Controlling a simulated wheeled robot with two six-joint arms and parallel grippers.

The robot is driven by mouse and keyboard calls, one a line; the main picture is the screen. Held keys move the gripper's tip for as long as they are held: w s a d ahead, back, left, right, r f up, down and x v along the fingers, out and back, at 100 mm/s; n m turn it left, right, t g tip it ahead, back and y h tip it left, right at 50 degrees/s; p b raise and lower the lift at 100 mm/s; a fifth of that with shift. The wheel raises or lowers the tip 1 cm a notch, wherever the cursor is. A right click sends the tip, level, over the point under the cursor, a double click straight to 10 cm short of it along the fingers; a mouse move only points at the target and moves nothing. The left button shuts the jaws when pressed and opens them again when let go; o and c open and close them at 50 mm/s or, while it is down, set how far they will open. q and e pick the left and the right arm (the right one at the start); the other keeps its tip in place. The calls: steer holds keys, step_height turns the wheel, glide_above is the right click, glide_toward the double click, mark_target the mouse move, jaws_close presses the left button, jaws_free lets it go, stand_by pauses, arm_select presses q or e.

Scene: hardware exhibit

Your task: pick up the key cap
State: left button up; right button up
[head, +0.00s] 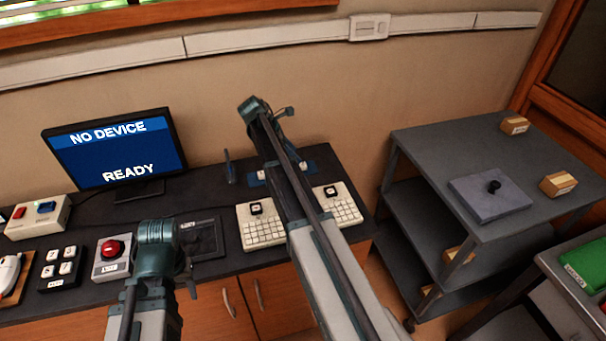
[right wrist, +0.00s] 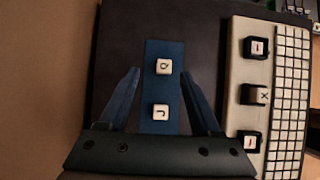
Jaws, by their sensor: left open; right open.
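Two white key caps lie on a blue strip (right wrist: 161,86): one marked Q (right wrist: 163,67) and one marked J (right wrist: 160,111). In the right wrist view my right gripper (right wrist: 160,72) is open and empty, its fingers on either side of the strip. The J cap is between the fingers and the Q cap is near the tips; neither is held. In the head view the right forearm crosses the strip (head: 312,163) and hides my right fingers. My left gripper (head: 158,238) is over the desk front, its fingers mostly hidden.
A pale keyboard (right wrist: 237,92) with raised dark squares bearing caps is beside the strip. A monitor (head: 115,155) reads NO DEVICE, READY. A red button box (head: 112,257) and a black key block (head: 61,267) stand left. A grey shelf cart (head: 430,140) is at right.

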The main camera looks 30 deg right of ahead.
mark_target(303, 164)
steer(key=shift+d+f, duration=0.1)
steer(key=b+x, duration=0.4)
steer(key=x, duration=0.1)
steer(key=shift+s+a+f+b, duration=0.3)
steer(key=shift+f+b, duration=0.05)
steer(key=shift+r, duration=0.15)
jaws_close()
